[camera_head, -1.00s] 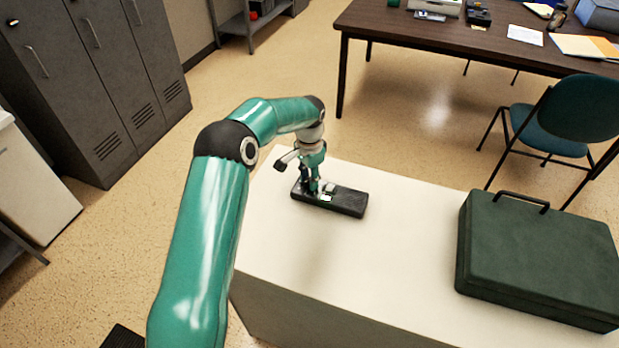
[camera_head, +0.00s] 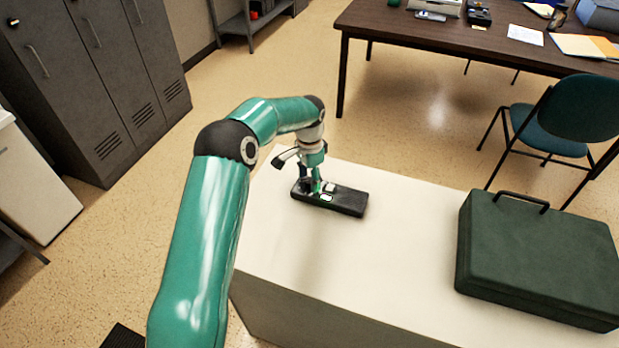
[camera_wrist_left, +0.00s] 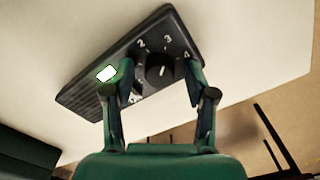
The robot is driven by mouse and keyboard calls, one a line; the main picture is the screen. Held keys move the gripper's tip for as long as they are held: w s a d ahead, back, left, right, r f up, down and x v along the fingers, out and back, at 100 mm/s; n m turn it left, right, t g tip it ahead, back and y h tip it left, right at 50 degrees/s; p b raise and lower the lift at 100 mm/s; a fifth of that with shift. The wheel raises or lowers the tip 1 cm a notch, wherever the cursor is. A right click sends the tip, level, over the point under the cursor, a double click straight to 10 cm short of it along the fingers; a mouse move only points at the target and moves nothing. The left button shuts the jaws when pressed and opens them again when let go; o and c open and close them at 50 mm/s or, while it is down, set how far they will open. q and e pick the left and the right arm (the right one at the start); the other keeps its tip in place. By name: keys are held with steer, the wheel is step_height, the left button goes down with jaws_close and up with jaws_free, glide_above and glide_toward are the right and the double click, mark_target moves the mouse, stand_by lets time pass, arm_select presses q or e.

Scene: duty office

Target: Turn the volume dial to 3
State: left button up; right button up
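A black box-shaped device (camera_head: 345,203) lies on the white counter near its far left edge. In the left wrist view its face (camera_wrist_left: 82,92) carries a round black volume dial (camera_wrist_left: 160,68) with the white numerals 2, 3 and 4 around it; lower marks are partly hidden. I cannot read the dial's pointer clearly. My left gripper (camera_head: 312,190) is over the left end of the device, pointing down. In the left wrist view its two fingers (camera_wrist_left: 162,82) are apart, one on each side of the dial, with a gap visible. My right gripper is out of view.
The white counter top (camera_head: 370,275) is clear between the device and a dark green case (camera_head: 535,255) on the right. A teal chair (camera_head: 570,125) and a dark desk (camera_head: 420,32) stand beyond it. Grey lockers (camera_head: 100,90) are at the left.

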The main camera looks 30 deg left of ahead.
mark_target(309, 180)
arm_select(q)
step_height(309, 180, up, 12)
stand_by(0.7)
steer(key=shift+f, duration=0.1)
stand_by(0.3)
